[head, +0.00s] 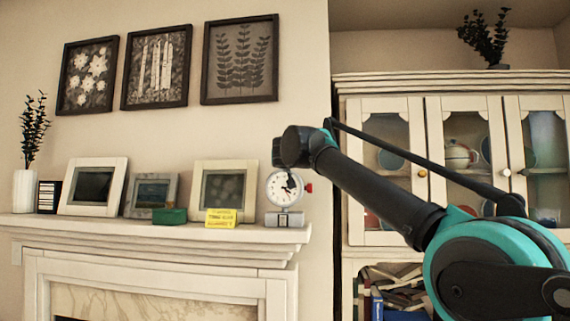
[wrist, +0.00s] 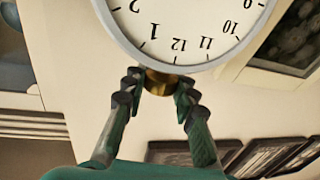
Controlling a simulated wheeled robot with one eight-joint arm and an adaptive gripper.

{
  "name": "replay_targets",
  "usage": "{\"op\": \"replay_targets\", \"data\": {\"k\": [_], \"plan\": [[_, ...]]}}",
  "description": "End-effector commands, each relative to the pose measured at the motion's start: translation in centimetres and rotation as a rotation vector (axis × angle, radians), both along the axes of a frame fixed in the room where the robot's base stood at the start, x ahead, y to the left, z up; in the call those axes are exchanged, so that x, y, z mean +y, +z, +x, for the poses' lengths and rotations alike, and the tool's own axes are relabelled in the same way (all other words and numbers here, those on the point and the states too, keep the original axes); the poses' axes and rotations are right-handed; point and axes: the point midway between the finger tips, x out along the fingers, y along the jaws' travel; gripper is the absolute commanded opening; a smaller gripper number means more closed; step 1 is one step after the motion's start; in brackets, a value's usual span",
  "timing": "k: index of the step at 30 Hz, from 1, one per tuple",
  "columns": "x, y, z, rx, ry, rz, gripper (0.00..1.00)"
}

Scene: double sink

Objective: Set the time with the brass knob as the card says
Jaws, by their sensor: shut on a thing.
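A round white-faced clock (head: 279,190) on a grey base stands at the right end of the mantel. It appears upside down in the wrist view (wrist: 188,28), with black numerals and its 12 nearest my fingers. The brass knob (wrist: 160,84) sits on the clock's rim by the 12. My gripper (wrist: 157,90) is shut on the brass knob, one finger on each side. In the head view my gripper (head: 283,158) is above the clock and partly covers it. The yellow card (head: 221,218) stands left of the clock; its writing is too small to read.
A red knob (head: 309,188) sticks out from the clock's right side. A green box (head: 170,216) and picture frames (head: 226,165) stand on the mantel (head: 130,229) to the left. A glass-door cabinet (head: 433,110) is at the right.

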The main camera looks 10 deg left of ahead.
Motion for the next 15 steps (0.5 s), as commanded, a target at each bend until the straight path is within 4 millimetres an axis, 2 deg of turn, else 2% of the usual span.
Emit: {"op": "replay_targets", "data": {"k": [15], "plan": [[0.29, -0.01, 0.06, 0.0, -0.46, 0.0, 0.0]]}}
